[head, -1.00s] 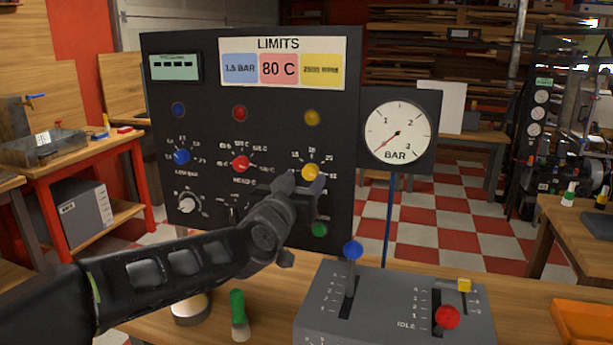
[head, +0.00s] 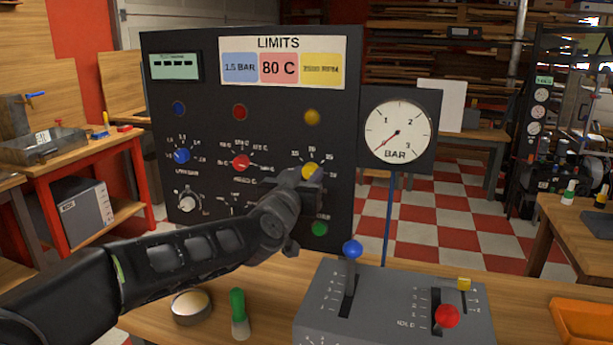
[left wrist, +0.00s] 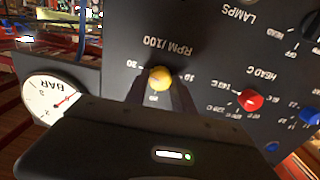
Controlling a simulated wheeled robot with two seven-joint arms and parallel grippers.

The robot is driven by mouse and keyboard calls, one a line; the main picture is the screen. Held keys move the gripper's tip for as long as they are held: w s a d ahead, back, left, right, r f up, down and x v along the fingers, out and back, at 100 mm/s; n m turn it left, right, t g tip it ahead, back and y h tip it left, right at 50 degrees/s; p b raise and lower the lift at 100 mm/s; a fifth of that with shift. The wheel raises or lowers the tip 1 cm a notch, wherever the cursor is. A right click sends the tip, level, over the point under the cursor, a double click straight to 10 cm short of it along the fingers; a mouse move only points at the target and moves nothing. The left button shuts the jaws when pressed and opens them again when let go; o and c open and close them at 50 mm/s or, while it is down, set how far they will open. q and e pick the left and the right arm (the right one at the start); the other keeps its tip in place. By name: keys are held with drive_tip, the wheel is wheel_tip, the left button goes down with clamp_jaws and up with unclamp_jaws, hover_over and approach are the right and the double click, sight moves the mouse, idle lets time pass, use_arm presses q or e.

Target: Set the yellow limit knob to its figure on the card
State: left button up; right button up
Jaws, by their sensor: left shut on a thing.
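The yellow limit knob (head: 311,171) is at the right of the row of knobs on the black panel. It also shows in the left wrist view (left wrist: 160,78), beside the label RPM/100. My left gripper (head: 309,181) is shut on it, with one finger on each side, and covers its lower part in the head view. Its pointer is too small to read. The LIMITS card (head: 283,87) is at the top of the panel. Its yellow field is blurred but looks like 2500 RPM. My right gripper is not in view.
A blue knob (head: 181,156) and a red knob (head: 241,162) sit left of the yellow one. A BAR gauge (head: 397,131) stands right of the panel. A grey lever box (head: 395,310) with blue and red levers stands in front. A green-capped bottle (head: 238,312) stands on the bench.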

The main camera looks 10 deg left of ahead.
use_arm(q)
clamp_jaws()
drive_tip(key=shift+n, duration=0.4)
drive_tip(key=n+b, duration=0.2)
drive_tip(key=n, duration=0.2)
drive_tip(key=shift+f, duration=0.1)
drive_tip(key=shift+n+b, duration=0.8)
drive_tip(key=shift+n, duration=1.7)
drive_tip(key=o, duration=0.9)
unclamp_jaws()
drive_tip(key=shift+c, duration=0.2)
